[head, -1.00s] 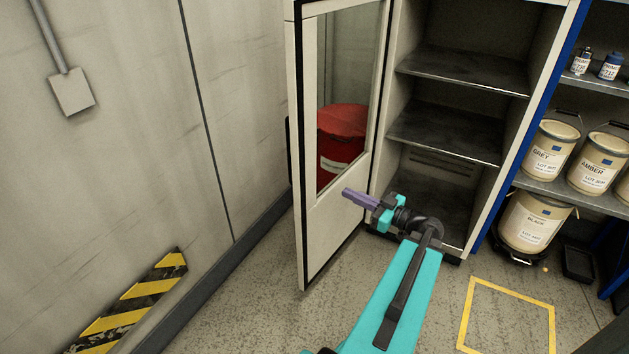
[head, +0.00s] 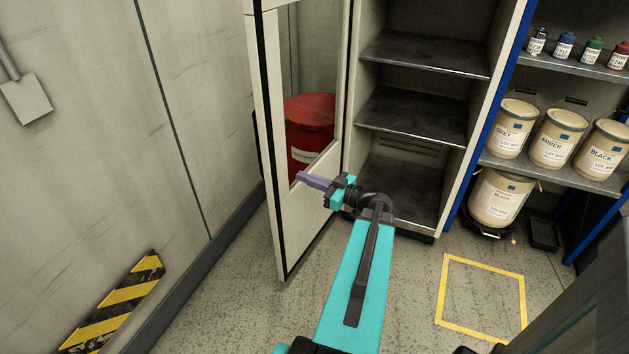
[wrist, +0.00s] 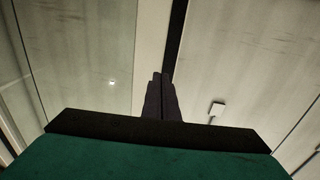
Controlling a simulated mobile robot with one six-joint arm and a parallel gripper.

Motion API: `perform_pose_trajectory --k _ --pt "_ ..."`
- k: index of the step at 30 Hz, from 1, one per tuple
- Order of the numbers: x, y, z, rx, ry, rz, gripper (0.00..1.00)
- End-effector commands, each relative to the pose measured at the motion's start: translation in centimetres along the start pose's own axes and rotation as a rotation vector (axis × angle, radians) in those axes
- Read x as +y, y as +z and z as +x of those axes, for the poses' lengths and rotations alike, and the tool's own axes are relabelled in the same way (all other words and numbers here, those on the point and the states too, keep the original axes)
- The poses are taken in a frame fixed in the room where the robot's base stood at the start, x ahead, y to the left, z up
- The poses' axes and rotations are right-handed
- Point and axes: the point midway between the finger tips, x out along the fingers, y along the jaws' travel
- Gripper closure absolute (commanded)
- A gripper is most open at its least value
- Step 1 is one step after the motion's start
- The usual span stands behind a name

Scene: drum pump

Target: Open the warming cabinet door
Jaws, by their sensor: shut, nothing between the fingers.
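The warming cabinet door (head: 303,226) stands swung wide open to the left of the cabinet, with a glass window in a pale frame. The cabinet interior (head: 410,125) is exposed, with empty dark shelves. My gripper (head: 301,178) is shut and empty, its purple fingers in front of the inner face of the door near the lower window. Whether the fingers touch the door cannot be told. In the wrist view the shut fingers (wrist: 158,78) point toward the door's pale frame and dark edge (wrist: 174,40). The door handle is not visible.
A red drum (head: 308,125) shows through the door's window. A blue rack with paint tins (head: 558,138) stands right of the cabinet. A wall is at left, with a striped hazard panel (head: 118,300). A yellow floor square (head: 482,297) lies on clear floor.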

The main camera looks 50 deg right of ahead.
Motion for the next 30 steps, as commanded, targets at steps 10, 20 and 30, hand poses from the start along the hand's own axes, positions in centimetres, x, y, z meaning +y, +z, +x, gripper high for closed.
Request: perform_pose_trajectory --k 10,20,30 --pt "0.0 -0.1 4.5 0.000 -0.002 0.002 1.00" --pt "0.0 0.0 7.3 0.000 0.000 0.001 1.00" --pt "0.0 0.0 7.6 0.000 0.000 0.001 1.00"
